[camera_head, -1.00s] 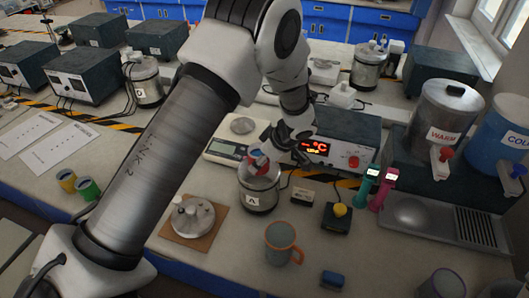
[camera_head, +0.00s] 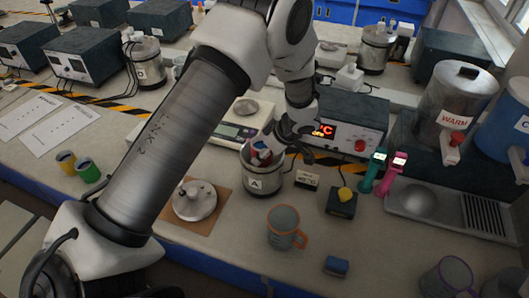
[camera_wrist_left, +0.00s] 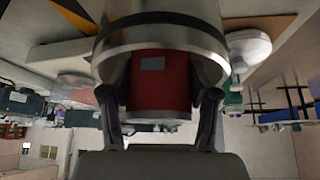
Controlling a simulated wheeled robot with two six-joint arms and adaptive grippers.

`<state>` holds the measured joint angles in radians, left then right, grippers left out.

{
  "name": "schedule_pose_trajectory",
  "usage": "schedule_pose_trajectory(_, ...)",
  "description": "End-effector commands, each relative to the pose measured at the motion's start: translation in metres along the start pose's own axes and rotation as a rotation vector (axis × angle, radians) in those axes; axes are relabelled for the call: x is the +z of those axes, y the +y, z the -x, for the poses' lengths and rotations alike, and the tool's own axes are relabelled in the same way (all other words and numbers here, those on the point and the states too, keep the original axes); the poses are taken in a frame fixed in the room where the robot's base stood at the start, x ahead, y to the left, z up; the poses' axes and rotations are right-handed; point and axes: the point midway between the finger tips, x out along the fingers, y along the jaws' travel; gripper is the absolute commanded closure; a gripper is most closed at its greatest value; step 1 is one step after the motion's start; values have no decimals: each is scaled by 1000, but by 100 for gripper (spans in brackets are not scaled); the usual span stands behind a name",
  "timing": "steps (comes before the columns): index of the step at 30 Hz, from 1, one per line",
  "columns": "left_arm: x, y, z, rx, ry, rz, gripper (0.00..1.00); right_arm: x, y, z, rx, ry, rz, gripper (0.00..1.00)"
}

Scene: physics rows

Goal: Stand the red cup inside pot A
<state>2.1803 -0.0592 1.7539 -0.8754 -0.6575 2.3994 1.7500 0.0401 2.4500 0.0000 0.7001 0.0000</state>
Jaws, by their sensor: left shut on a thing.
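Pot A (camera_head: 274,185) is a steel pot with a dark base and an "A" label, standing open on the bench. My left gripper (camera_head: 268,145) is at its mouth, shut on the red cup (camera_head: 263,156). In the left wrist view the red cup (camera_wrist_left: 160,82) with a grey patch sits between the two fingers (camera_wrist_left: 160,110). The steel rim of the pot (camera_wrist_left: 160,34) crosses in front of the cup's far end, so the cup is partly inside. Whether it touches the pot's floor is hidden. My right gripper is not in view.
A steel lid (camera_head: 194,201) lies on a brown board left of the pot. A grey mug (camera_head: 283,226) with an orange handle stands in front, a yellow-topped dark box (camera_head: 341,203) to the right. A scale (camera_head: 232,130) and a heater box with display (camera_head: 345,125) stand behind.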

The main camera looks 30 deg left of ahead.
Motion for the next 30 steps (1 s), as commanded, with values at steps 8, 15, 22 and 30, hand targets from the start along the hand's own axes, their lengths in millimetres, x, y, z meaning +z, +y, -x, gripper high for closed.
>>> schedule_pose_trajectory(8, 2, 0, -3, 0, 0, 0, 80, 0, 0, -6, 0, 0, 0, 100)
schedule_pose_trajectory(15, 2, 0, -3, 0, 0, 0, 14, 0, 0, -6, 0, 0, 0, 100)
schedule_pose_trajectory(22, 0, 0, 1, 0, 0, 0, 14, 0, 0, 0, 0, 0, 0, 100)
schedule_pose_trajectory(30, -3, 2, 38, 9, 2, 2, 14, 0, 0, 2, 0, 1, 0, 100)
